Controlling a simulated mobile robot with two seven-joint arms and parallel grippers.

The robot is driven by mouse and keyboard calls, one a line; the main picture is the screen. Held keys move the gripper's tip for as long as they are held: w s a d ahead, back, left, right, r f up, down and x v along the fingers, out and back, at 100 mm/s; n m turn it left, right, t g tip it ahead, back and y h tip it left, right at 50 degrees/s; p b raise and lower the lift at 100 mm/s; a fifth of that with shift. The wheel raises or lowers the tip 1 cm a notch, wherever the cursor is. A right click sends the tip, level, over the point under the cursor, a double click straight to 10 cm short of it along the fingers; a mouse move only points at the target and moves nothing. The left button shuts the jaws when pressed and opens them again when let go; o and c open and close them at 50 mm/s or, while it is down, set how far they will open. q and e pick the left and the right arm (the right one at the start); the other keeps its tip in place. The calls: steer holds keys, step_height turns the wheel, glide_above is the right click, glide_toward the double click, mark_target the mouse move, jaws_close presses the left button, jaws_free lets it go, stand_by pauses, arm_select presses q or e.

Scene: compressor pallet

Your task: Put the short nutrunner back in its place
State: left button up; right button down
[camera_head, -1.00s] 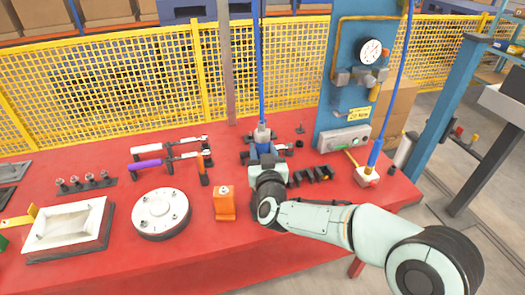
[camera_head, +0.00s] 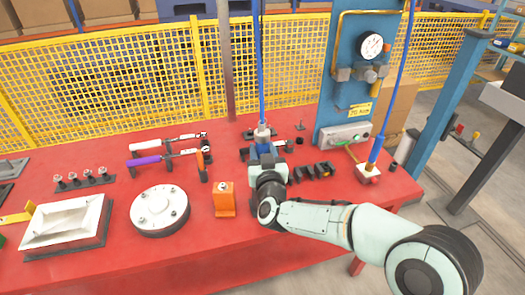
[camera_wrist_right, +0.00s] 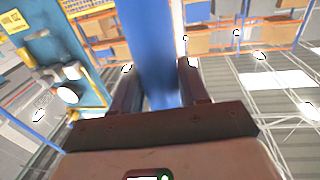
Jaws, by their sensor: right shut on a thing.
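The nutrunner (camera_head: 264,148) has an upright blue body with a pale top, and a blue hose runs straight up from it. My right gripper (camera_head: 264,163) is around its body at the back middle of the red table, beside a dark holder (camera_head: 250,152). My wrist hides the nutrunner's lower end, so I cannot tell whether it touches the holder. In the right wrist view the blue body (camera_wrist_right: 150,60) stands between the two dark fingers (camera_wrist_right: 160,95), which are shut on it. My left gripper is in no view.
A row of black sockets (camera_head: 311,171) lies just right of my wrist. A second hosed tool (camera_head: 368,173) stands farther right by the blue gauge panel (camera_head: 350,75). An orange block (camera_head: 224,200), torque wrenches (camera_head: 165,156) and a round flange (camera_head: 160,211) are on the left.

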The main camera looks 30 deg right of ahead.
steer(key=shift+c, duration=2.4)
jaws_free()
steer(key=shift+r, duration=0.15)
steer(key=shift+f, duration=0.3)
steer(key=v, duration=1.3)
steer(key=shift+s+b, duration=0.2)
steer(key=shift+b, duration=0.1)
steer(key=shift+a+r, duration=0.1)
steer(key=shift+a, duration=0.05)
